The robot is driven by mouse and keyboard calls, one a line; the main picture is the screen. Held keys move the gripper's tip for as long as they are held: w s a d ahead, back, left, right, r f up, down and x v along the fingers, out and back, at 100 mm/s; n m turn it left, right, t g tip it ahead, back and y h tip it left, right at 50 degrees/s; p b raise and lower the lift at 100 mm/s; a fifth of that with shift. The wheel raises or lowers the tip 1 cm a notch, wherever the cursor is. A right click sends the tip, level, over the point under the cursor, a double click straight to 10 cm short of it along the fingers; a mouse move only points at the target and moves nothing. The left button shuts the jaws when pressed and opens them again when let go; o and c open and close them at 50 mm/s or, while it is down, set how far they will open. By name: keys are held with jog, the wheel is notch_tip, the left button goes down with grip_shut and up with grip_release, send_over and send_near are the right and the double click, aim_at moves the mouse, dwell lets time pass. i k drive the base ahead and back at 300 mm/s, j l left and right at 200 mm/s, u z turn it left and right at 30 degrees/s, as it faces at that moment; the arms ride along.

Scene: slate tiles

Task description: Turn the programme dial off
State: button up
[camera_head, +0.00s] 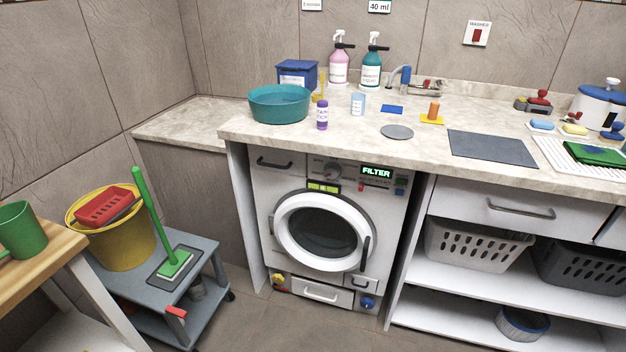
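The programme dial (332,171) is a grey round knob at the top middle of the washing machine's front panel. It is small here, and I cannot tell which way its pointer is set. The white washing machine (291,188) stands under the counter with its round door (284,236) closed. A lit display (376,172) to the right of the dial reads "FILTER". A yellow-green label strip (323,187) sits below the dial. My gripper is not in view.
The stone counter (300,137) overhangs the machine and holds a teal basin (279,104), bottles and small items. A grey trolley (206,246) with a yellow bucket (120,244) and green brush (174,264) stands at left. Shelves with baskets (470,247) are at right. The floor in front is clear.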

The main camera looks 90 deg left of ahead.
aim_at(333, 170)
jog(key=u, duration=3.45)
